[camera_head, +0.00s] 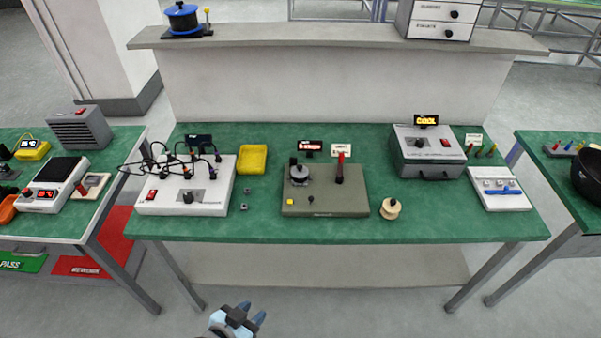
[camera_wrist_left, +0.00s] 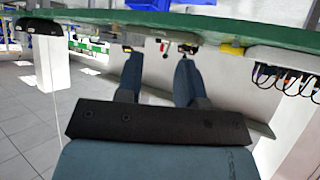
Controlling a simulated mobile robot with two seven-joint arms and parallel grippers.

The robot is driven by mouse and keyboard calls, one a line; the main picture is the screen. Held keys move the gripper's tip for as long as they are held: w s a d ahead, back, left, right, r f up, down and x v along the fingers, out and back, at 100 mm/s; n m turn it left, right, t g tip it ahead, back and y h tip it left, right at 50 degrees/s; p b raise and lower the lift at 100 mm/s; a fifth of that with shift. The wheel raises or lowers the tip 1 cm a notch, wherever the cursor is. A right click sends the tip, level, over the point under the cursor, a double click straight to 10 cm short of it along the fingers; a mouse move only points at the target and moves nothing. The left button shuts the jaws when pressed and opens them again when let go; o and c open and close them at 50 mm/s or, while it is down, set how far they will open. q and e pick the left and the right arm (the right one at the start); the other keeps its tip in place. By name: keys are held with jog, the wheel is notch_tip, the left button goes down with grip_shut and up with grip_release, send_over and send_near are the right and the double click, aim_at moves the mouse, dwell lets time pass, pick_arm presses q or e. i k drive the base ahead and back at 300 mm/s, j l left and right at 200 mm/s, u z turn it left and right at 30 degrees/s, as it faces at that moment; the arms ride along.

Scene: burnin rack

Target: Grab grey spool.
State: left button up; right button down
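A small grey, round spool-like piece (camera_head: 299,174) with a dark top sits on the left part of an olive-grey fixture (camera_head: 345,204) in the middle of the green table. A cream spool (camera_head: 390,209) stands on the table just right of that fixture. My left gripper (camera_head: 252,312) is low in the head view, in front of the table and well short of the grey piece. In the left wrist view its two blue fingers (camera_wrist_left: 158,62) are apart with nothing between them. My right gripper is not in view.
A white wired box (camera_head: 160,208) and a yellow tray (camera_head: 252,160) are on the left of the table (camera_head: 300,228). A grey box (camera_head: 428,155) and a white panel (camera_head: 500,202) are on the right.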

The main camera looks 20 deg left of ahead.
aim_at(299, 172)
jog(key=i+l+u, duration=0.1)
jog(key=i+l, duration=0.65)
jog(key=l, duration=0.15)
